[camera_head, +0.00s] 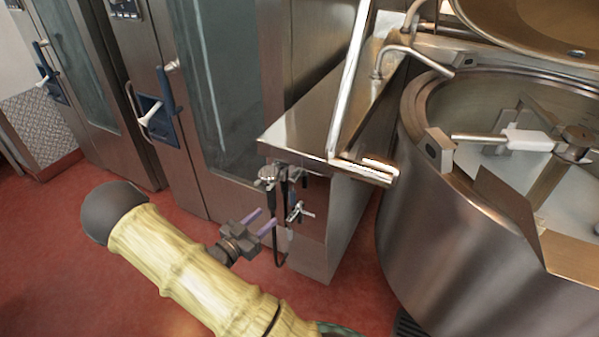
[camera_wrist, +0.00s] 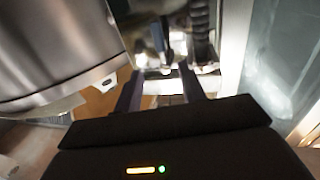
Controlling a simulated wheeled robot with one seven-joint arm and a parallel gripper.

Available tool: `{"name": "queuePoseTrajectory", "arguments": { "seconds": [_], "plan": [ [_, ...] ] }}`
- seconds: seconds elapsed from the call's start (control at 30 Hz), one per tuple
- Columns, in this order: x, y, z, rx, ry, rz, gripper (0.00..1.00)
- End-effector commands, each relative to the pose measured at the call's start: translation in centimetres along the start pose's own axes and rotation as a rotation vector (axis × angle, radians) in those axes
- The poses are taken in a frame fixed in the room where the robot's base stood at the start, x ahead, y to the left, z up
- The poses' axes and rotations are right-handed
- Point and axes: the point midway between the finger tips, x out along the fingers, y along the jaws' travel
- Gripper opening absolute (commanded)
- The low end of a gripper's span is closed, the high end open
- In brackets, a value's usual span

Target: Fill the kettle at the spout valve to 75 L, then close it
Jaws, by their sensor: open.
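The big steel kettle (camera_head: 430,235) stands at the right, its lid (camera_head: 545,22) raised. A mixer arm and a pale surface show inside it. The bent metal spout (camera_head: 425,60) reaches over its rim from the left. Two small valve fittings sit on the front of the steel cabinet: an upper one (camera_head: 268,178) and a lower cross-shaped handle (camera_head: 299,212). I cannot tell which is the spout valve. My gripper (camera_head: 264,218) is open and empty, left of the lower handle. In the wrist view, blurred metal parts lie beyond the open fingers (camera_wrist: 161,84).
The steel cabinet (camera_head: 300,125) with a black hose on its front stands left of the kettle. Tall ovens (camera_head: 180,110) with glass doors and protruding handles stand behind my arm. The red floor (camera_head: 50,260) is clear at the lower left. The kettle wall (camera_wrist: 55,50) fills the wrist view's upper left.

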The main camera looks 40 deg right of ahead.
Motion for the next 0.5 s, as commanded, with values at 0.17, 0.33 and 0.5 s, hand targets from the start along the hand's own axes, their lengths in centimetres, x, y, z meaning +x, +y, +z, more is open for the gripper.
{"name": "queuePoseTrajectory", "arguments": {
  "seconds": [0.17,0.33,0.5],
  "plan": [
    [1.9,0.2,0.0,0.0,0.0,0.006,0.41],
    [3.6,0.1,0.0,0.0,0.0,0.006,0.41],
    [5.2,0.1,0.1,-0.001,-0.001,0.004,0.41]
  ]
}}
